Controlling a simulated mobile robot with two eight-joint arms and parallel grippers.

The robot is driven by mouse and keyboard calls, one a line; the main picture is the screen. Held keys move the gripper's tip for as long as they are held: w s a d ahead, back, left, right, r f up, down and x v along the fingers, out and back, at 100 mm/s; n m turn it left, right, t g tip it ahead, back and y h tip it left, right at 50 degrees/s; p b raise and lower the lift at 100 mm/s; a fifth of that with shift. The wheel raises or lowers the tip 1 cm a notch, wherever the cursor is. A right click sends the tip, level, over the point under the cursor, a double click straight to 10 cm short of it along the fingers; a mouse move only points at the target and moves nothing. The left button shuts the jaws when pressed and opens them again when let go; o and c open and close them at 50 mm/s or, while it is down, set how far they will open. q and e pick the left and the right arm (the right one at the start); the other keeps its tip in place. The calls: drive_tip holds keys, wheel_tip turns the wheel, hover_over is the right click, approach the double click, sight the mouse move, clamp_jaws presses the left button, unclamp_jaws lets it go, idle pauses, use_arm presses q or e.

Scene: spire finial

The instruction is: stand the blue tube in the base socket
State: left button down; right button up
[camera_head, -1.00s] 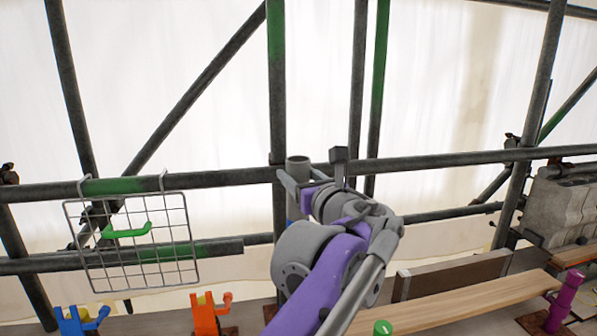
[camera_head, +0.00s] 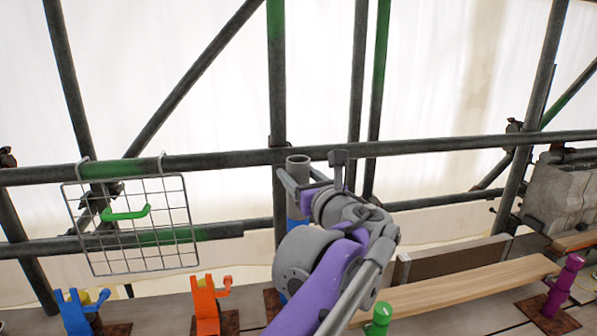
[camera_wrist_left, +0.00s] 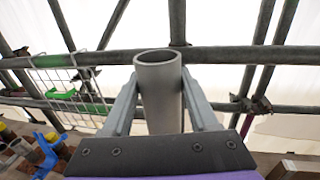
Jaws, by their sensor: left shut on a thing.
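My left gripper (camera_head: 300,182) is shut on an upright, hollow tube (camera_head: 298,163). The tube's top end is grey, and a blue part (camera_head: 293,224) shows below the jaws in the head view. In the left wrist view, the grey tube (camera_wrist_left: 160,98) stands between the two fingers, its open mouth facing up. My purple and grey arm hides the tube's lower end. A small blue patch (camera_head: 283,298) shows low behind the arm; I cannot tell whether it belongs to the tube or the base. I cannot make out the base socket. My right gripper is not in view.
Scaffold rails (camera_head: 450,148) and poles stand behind the tube. A wire basket (camera_head: 130,262) hangs at left. Blue (camera_head: 72,312), orange (camera_head: 206,305), green (camera_head: 378,322) and magenta (camera_head: 562,285) fittings stand along the deck. A plank (camera_head: 460,293) lies at right.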

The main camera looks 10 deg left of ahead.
use_arm(q)
drive_tip(key=shift+f+b, duration=0.35)
drive_tip(key=shift+f, duration=0.7)
drive_tip(key=shift+c, duration=0.4)
unclamp_jaws()
drive_tip(key=shift+o, duration=0.4)
drive_tip(key=shift+f, duration=0.1)
drive_tip(key=shift+f, duration=0.15)
drive_tip(key=shift+f, duration=0.35)
